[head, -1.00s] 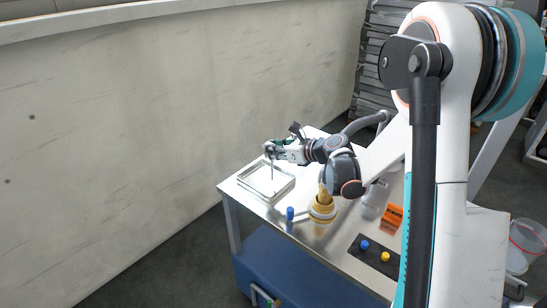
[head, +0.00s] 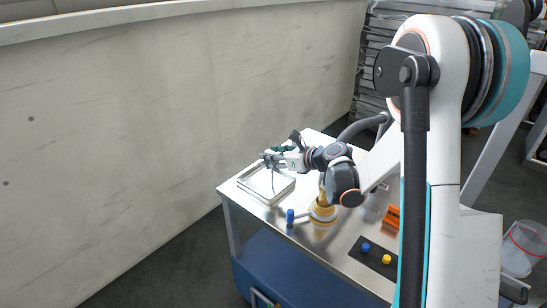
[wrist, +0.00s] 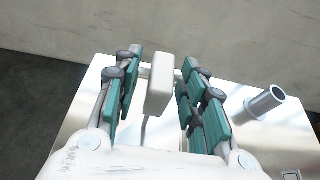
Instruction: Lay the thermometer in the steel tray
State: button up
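The thermometer has a pale box-shaped head (wrist: 160,80), which sits between my fingers in the wrist view. Its thin grey probe runs down from the head, and in the head view the probe (head: 272,186) reaches down into the steel tray (head: 289,190). My gripper (head: 264,157) is low over the tray's back left part. In the wrist view my gripper (wrist: 161,62) has its teal-padded fingers on either side of the head, with narrow gaps showing at both sides. The fingers look open. The head's underside is hidden.
The tray stands at the left end of a metal-topped cart (head: 232,188). A pale wall lies behind.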

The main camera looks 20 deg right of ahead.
jog(key=p+v, duration=0.2)
jog(key=v, duration=1)
jog(key=shift+p, duration=0.4)
jog(key=shift+a+r, duration=0.1)
jog(key=shift+r, duration=0.05)
